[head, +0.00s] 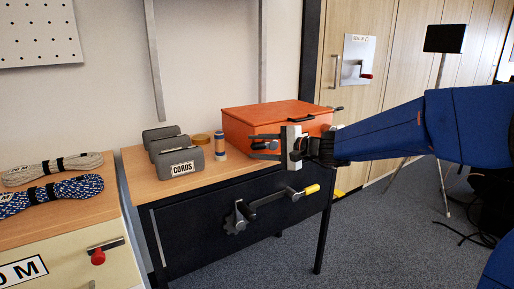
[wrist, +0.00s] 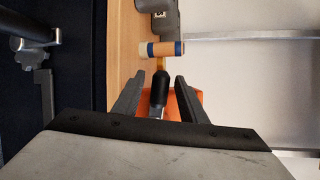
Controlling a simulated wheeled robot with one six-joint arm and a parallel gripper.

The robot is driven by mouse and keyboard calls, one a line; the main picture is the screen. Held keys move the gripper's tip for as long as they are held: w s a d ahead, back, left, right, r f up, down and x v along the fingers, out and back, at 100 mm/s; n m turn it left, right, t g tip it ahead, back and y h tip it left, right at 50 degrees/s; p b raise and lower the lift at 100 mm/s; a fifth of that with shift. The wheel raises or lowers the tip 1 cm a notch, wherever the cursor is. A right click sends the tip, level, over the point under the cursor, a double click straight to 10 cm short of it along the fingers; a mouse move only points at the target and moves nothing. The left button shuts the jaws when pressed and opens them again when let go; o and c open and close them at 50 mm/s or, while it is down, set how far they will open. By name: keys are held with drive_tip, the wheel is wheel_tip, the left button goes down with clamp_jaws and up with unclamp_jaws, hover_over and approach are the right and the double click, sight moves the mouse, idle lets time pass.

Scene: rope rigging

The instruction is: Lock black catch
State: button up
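An orange box (head: 238,130) sits on the wooden bench top, its lid down. A lever with a black grip (wrist: 160,92), which I take for the black catch, shows in the wrist view in front of the box's orange surface (wrist: 145,104). It has a metal part at its lower end and a yellowish part at the other. My gripper (head: 264,147) is at the box's front in the head view. In the wrist view my gripper (wrist: 158,97) is open, with a finger on each side of the grip and gaps visible. My gripper hides most of the catch in the head view.
A yellow-handled crank (head: 270,200) juts from the dark bench front below. Rope coils (head: 52,193) lie at far left.

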drive_tip(key=v, duration=1.7)
drive_tip(key=shift+s, duration=0.1)
drive_tip(key=shift+c, duration=0.3)
